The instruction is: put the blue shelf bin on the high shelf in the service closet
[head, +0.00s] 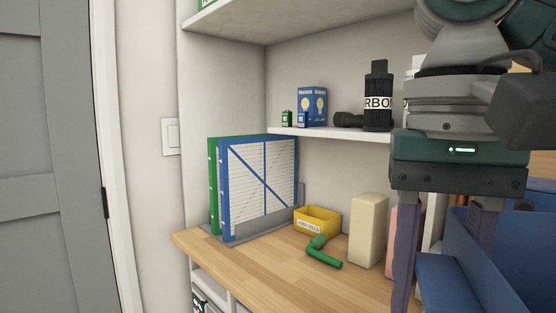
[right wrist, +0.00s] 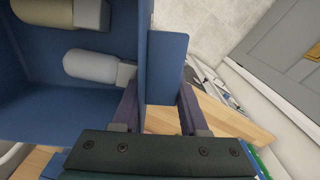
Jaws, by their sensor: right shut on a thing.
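The blue shelf bin (head: 515,250) is at the lower right of the head view, cut off by the frame edge. My right gripper (head: 432,255) points down with its purple fingers around the bin's blue edge. In the right wrist view the gripper (right wrist: 157,95) is shut on a flat blue tab of the bin (right wrist: 165,70). Two pale, rounded items (right wrist: 90,65) lie inside the bin. The closet has an upper shelf (head: 290,22) at the top and a middle shelf (head: 340,133) below it. My left gripper is not in view.
The middle shelf holds small boxes (head: 312,106), a black flashlight and a black bottle (head: 378,95). The wooden counter (head: 265,272) holds binders (head: 258,185), a yellow bin (head: 318,220), a green item (head: 323,252) and a cream block (head: 368,230). A grey door (head: 50,160) stands left.

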